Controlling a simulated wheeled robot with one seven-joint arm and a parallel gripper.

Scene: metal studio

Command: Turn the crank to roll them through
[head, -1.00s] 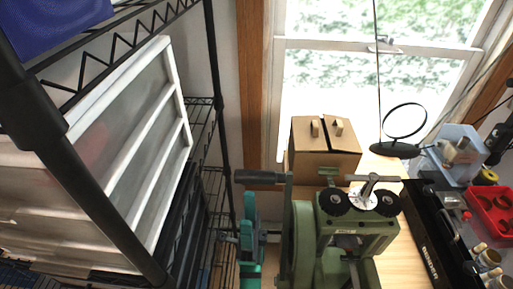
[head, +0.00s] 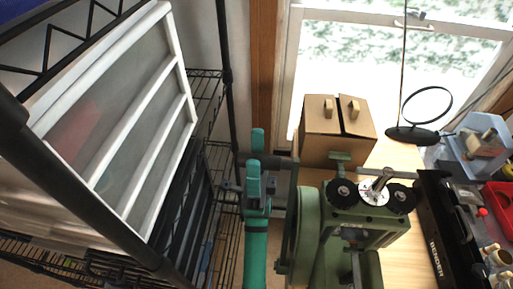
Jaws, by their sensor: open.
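The green rolling mill (head: 348,213) stands on the wooden bench, with two black toothed knobs and a silver T-bar on top. Its crank arm (head: 292,210) points up on the left side. The dark crank handle (head: 282,161) sticks out to the left from the top of that arm. My gripper (head: 253,168), at the end of my teal arm, is at the handle's left part and overlaps it in the picture. Its jaws are open. I cannot tell whether they touch the handle. The rolls and anything between them are hidden.
A black wire shelf with white-framed drawers (head: 120,120) stands close on the left. A cardboard box (head: 332,150) is behind the mill. A round black-ringed stand (head: 412,135), a clear bin (head: 478,150) and a black tool case (head: 440,225) are to the right.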

